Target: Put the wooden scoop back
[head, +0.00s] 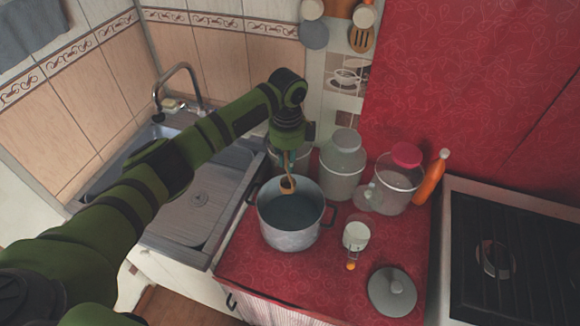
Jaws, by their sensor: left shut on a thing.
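My left gripper (284,157) points down over the red counter, shut on the wooden scoop (287,185). The scoop hangs from it with its bowl low, at the back rim of the grey pot (288,238). I cannot tell whether the scoop touches the rim. The pot is open, with a dark inside. Its lid (392,291) appears to lie on the counter at the front right. A container (302,158) stands behind my gripper, partly hidden by it. My right gripper is out of view.
A pale jar (342,165), a clear jar with a pink lid (400,175), an orange bottle (431,178) and a small white-topped cup (356,236) crowd the right. The sink (190,205) is left and the stove (515,262) right. Utensils hang on the back wall.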

